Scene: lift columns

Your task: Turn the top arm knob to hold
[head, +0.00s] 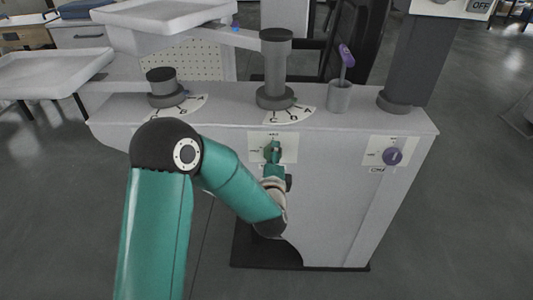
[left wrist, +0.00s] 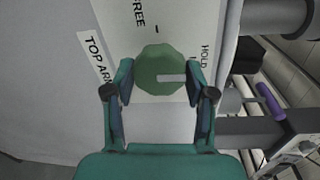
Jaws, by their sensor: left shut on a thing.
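The top arm knob (left wrist: 160,66) is a green round knob with a white pointer line, on a pale plate (left wrist: 178,22) marked TOP ARM, FREE and HOLD. In the left wrist view, the pointer runs from the knob's middle to the right, towards the side with the HOLD label, ending a little below that word. FREE is above the knob. My left gripper (left wrist: 160,80) is shut on the knob, one finger on each side. In the head view, my left gripper (head: 273,160) is at the front panel and largely covers the knob. My right gripper is not in view.
A purple knob (head: 393,157) is on the same grey cabinet (head: 330,200), to the right. Dark columns (head: 277,65) with dial scales and a cup (head: 340,96) holding a purple-handled tool stand on top. White trays (head: 50,72) are at the upper left.

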